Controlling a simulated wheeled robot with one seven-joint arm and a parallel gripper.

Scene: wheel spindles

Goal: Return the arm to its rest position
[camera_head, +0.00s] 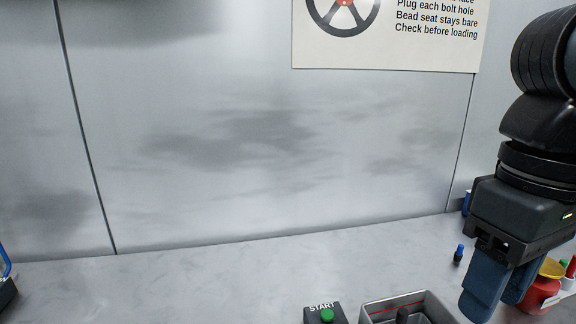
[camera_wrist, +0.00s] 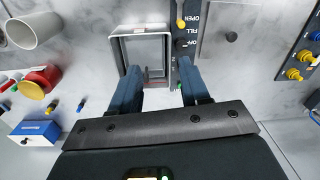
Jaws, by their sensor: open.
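My gripper (camera_head: 497,293) hangs at the right of the head view, fingers pointing down above the grey worktop (camera_head: 200,283). It is in front of a red item with a yellow top (camera_head: 538,290). In the wrist view my gripper (camera_wrist: 160,78) shows two blue fingers well apart with nothing held between them. A grey open-topped box (camera_wrist: 122,50) lies beyond the fingertips. The rest of my arm is mostly out of frame at the upper right of the head view.
A START box with a green button (camera_head: 327,315) and the grey box (camera_head: 440,308) stand at the front edge of the head view. A small blue-topped plug (camera_head: 459,254) stands left of my gripper. A white cup (camera_wrist: 35,30) and a yellow-knobbed panel (camera_wrist: 299,60) flank it.

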